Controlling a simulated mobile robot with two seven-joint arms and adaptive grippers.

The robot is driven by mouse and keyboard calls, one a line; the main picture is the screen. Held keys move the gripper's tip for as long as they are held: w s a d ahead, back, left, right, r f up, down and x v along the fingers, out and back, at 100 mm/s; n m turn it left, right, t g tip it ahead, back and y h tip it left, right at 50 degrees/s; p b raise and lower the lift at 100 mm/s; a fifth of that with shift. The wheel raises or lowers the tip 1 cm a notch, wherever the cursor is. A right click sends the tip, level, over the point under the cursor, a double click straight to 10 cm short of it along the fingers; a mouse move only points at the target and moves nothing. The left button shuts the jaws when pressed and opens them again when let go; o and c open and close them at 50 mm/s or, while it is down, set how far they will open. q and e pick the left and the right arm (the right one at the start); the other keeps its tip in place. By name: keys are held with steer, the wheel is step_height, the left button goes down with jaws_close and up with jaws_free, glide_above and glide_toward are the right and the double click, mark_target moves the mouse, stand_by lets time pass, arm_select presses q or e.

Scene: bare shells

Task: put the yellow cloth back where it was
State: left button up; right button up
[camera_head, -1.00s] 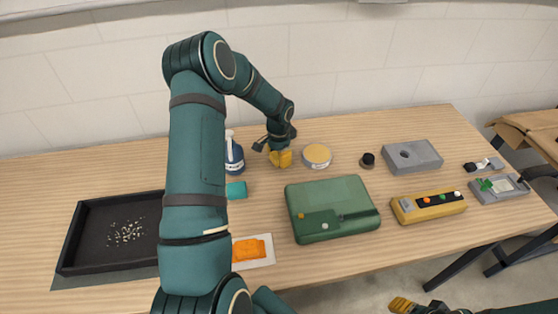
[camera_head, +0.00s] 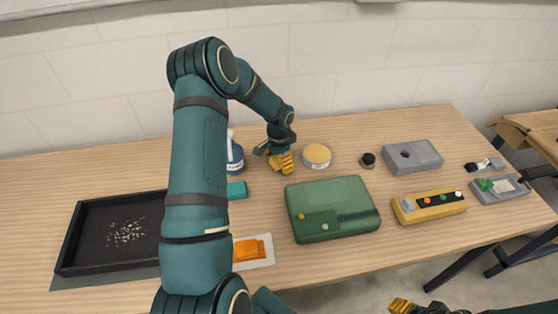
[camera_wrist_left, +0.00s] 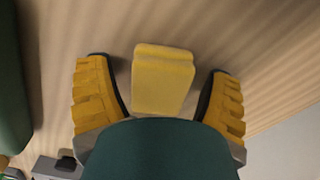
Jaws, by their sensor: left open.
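A yellow folded piece (camera_wrist_left: 163,80), which I take for the yellow cloth, lies on the wooden table between the fingers of my left gripper (camera_wrist_left: 160,95) in the left wrist view. The fingers are open, with a gap on both sides of it. In the head view, my left gripper (camera_head: 277,157) is low over the back of the table, left of a round yellow-topped tin (camera_head: 317,154). The cloth cannot be told apart from the yellow fingers there. My right gripper (camera_head: 400,305) shows only partly at the bottom edge; its opening is unclear.
A blue bottle (camera_head: 236,155) and a teal block (camera_head: 237,190) stand left of the left gripper. A green case (camera_head: 345,190) is in front of it. An orange cloth (camera_head: 250,250) lies on a white sheet, near a black tray (camera_head: 90,225). A grey block (camera_head: 425,155) is farther right.

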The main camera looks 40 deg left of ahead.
arm_select(q)
step_height(320, 180, up, 12)
steer(key=shift+r+p, duration=0.15)
steer(key=shift+p, duration=0.3)
stand_by(0.5)
